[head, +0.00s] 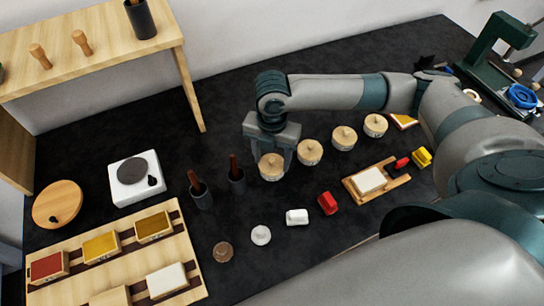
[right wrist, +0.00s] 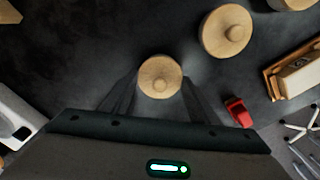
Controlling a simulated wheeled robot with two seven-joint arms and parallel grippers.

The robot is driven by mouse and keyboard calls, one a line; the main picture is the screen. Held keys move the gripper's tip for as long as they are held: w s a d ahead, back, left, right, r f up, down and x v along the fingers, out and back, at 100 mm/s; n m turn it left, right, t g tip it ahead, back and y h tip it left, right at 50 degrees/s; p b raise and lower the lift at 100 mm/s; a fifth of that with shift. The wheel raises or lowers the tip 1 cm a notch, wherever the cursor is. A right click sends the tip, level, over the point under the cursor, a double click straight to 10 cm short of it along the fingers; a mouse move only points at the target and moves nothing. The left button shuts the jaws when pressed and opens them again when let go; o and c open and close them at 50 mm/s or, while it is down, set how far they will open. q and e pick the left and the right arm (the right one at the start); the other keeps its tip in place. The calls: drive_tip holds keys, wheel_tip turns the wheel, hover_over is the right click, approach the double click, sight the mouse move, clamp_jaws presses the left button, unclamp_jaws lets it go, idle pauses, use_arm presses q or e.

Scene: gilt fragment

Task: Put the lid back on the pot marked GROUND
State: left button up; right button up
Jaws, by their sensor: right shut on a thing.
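My right gripper (head: 270,152) points down with its fingers on either side of the leftmost round wooden lid (head: 271,162), and it is shut on it. In the right wrist view the lid (right wrist: 160,76), with its small knob, sits between the fingertips. I cannot tell whether it is seated on a pot or slightly raised. Three more lidded wooden pots (head: 309,152), (head: 343,138) and (head: 375,125) stand in a row to its right. Markings are too small to read, so I cannot tell which says GROUND. My left gripper is not in view.
Two dark cups (head: 201,195) with handles stand left of the gripper. Small brown, white and red (head: 327,203) pieces lie in front. A wooden rack (head: 185,245) with coloured blocks, a white scale (head: 136,178) and a wooden tray (head: 393,181) stand around. Dark tabletop is clear behind.

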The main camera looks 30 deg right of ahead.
drive_tip(key=shift+p, duration=0.5)
idle(0.6)
idle(0.3)
drive_tip(key=o, duration=1.6)
drive_tip(key=shift+c, duration=0.2)
drive_tip(key=shift+r+p, duration=3.45)
drive_tip(key=shift+p, duration=0.55)
clamp_jaws()
